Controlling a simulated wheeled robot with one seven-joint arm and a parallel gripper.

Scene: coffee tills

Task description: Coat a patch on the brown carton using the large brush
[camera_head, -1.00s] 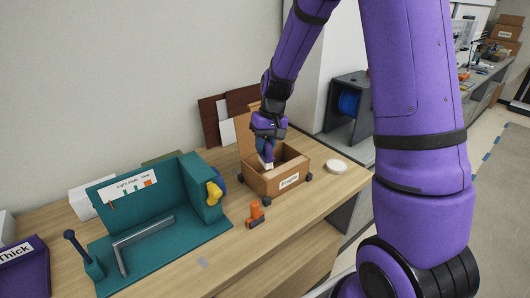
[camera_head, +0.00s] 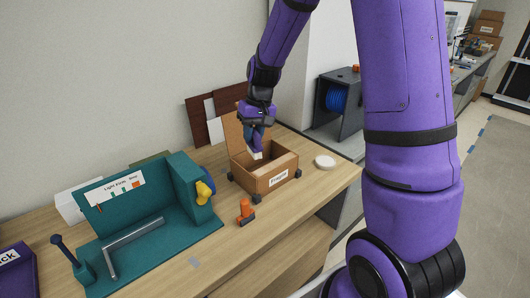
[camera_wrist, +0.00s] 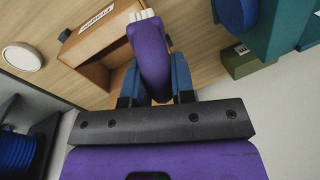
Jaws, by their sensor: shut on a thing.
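The brown carton (camera_head: 253,182) stands open on the wooden bench, with a raised flap at the back left and a white label on its front. It also shows in the wrist view (camera_wrist: 88,78). My gripper (camera_head: 257,133) is shut on a brush with a thick purple handle (camera_wrist: 150,55) and pale bristles (camera_wrist: 140,15). In the head view the bristles (camera_head: 256,155) point down at the carton's open top, near its back left. Whether they touch the carton cannot be told. The blue fingers (camera_wrist: 156,84) clasp the handle's sides.
A teal fixture (camera_head: 140,240) with a grey bent bar and yellow knob fills the bench's left. An orange-and-black piece (camera_head: 246,212) stands in front of the carton. A white round disc (camera_head: 325,162) lies right of it. A purple container (camera_head: 18,275) is cut off at lower left.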

